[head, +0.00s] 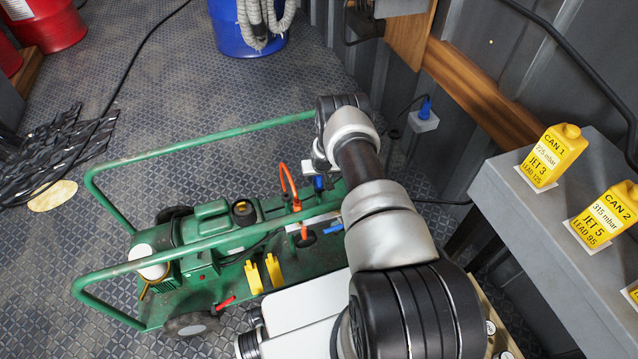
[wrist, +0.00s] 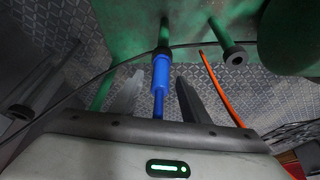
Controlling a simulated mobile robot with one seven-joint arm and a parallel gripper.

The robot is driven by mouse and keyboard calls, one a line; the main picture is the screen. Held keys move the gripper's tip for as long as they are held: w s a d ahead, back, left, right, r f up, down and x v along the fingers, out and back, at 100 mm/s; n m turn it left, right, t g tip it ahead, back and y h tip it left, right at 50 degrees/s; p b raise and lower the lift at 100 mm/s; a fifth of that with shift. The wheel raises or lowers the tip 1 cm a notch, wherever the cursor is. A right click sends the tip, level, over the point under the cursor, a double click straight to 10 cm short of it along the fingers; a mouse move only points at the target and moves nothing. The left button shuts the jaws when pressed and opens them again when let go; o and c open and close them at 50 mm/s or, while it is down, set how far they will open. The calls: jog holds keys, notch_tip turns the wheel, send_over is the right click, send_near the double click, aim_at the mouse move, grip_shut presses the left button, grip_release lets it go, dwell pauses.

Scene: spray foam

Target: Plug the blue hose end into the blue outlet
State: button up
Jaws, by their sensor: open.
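The blue hose end (head: 319,183) shows in the head view just below my gripper, at the green machine. In the wrist view the blue hose end (wrist: 160,73) stands between the two fingers of my gripper (wrist: 159,78), which are open with a gap on each side. In the head view my wrist hides the fingers.
An orange hose (wrist: 222,88) runs right of the fingers, near another black-rimmed outlet (wrist: 235,55). A thin black cable crosses behind the blue outlet. The green machine (head: 205,235) has tube rails. A grey bench with yellow cans (head: 550,155) stands at right.

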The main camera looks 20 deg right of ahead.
jog(key=shift+c, duration=0.3)
grip_shut()
jog(key=shift+r, duration=0.15)
notch_tip(320, 180, up, 10)
jog(key=p, duration=0.3)
